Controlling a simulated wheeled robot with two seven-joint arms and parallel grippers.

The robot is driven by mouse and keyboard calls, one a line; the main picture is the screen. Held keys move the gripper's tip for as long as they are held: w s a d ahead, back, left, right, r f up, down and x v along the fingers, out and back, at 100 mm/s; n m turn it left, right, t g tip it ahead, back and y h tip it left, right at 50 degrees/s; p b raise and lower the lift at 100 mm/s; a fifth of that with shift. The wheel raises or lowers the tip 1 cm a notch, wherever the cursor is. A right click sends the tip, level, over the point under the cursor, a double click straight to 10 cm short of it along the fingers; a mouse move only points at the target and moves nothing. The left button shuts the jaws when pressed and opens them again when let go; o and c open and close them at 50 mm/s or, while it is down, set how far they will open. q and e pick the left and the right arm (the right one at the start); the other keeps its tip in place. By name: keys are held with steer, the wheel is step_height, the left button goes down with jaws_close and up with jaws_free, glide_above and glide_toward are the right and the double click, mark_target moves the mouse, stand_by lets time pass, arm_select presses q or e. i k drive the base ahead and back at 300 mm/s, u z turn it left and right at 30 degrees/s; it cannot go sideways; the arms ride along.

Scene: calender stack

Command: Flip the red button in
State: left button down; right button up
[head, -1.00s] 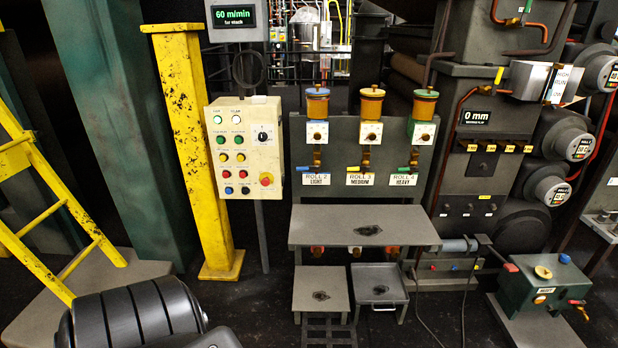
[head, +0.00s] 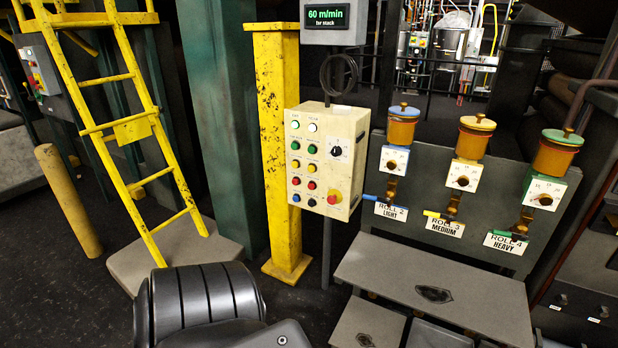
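A cream control box (head: 348,150) stands on a grey post in the middle of the head view. Its front carries two columns of small round lights or buttons, white, green, yellow, red and dark. Two small red ones, left (head: 296,181) and right (head: 312,185), sit side by side low in the columns. A larger red mushroom button (head: 334,197) on a yellow surround sits at the lower right of the front, below a black rotary knob (head: 336,151). Whether the mushroom button is pressed in or out cannot be told. Neither gripper is in view.
A yellow column (head: 271,150) stands just left of the box, with a yellow ladder (head: 130,130) further left. A grey bench (head: 435,290) and a panel with several oilers (head: 468,150) stand at the right. Dark floor lies open at the lower left.

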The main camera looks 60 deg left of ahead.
mark_target(331, 200)
steer(key=u, duration=0.55)
steer(key=i, duration=0.65)
steer(key=u, duration=0.55)
